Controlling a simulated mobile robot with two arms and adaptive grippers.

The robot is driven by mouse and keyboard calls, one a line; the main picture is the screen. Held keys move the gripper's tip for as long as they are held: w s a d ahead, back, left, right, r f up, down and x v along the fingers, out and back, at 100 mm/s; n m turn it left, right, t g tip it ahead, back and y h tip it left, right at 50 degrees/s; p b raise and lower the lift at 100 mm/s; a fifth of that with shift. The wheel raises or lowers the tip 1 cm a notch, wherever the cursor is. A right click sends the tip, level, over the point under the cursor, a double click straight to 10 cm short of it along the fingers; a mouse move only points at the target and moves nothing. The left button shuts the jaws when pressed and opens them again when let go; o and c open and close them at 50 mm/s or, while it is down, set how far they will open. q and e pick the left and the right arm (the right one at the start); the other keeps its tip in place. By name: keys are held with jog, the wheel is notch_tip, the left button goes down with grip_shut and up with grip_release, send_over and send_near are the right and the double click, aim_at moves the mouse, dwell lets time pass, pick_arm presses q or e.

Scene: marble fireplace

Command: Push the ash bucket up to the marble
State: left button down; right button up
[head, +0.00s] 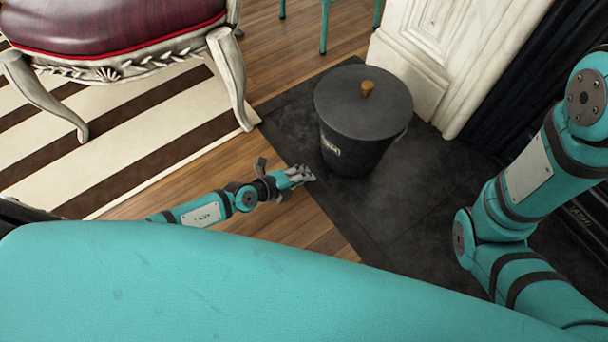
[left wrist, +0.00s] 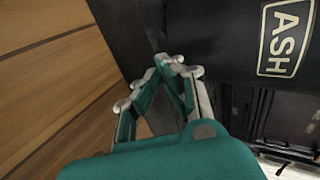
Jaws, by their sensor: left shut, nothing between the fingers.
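The ash bucket (head: 362,118) is dark grey, with a flat lid and a small wooden knob. It stands upright on the dark hearth slab (head: 420,205), a little short of the white marble (head: 413,50) of the fireplace. In the left wrist view the bucket's wall (left wrist: 235,40) fills the upper right, with a framed ASH label. My left gripper (head: 306,174) is shut and empty, low at the bucket's near left side. In the left wrist view its fingertips (left wrist: 180,66) are close to the wall; contact is unclear. My right gripper is out of view.
A carved chair (head: 120,62) with a dark red seat stands on a striped rug (head: 150,150) at the upper left. Wooden floor (head: 180,185) lies beside the slab. A dark firebox (head: 515,75) is at the right.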

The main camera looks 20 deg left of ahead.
pick_arm(q)
jog(key=shift+w+d+p, duration=0.15)
jog(key=shift+w+d, duration=0.75)
jog(key=shift+w, duration=0.3)
jog(key=shift+w+d+p, duration=0.15)
jog(key=shift+w+d, duration=0.75)
jog(key=shift+w, duration=0.25)
jog(key=shift+w+d+r, duration=0.1)
jog(key=shift+w+d, duration=0.85)
jog(key=shift+w, duration=0.25)
jog(key=shift+w+d+r, duration=0.1)
jog(key=shift+w+d, duration=0.8)
jog(key=shift+w, duration=0.3)
jog(key=shift+w+d+b, duration=0.3)
jog(key=shift+w+d, duration=0.55)
jog(key=shift+w, duration=0.25)
jog(key=shift+w+d, duration=0.1)
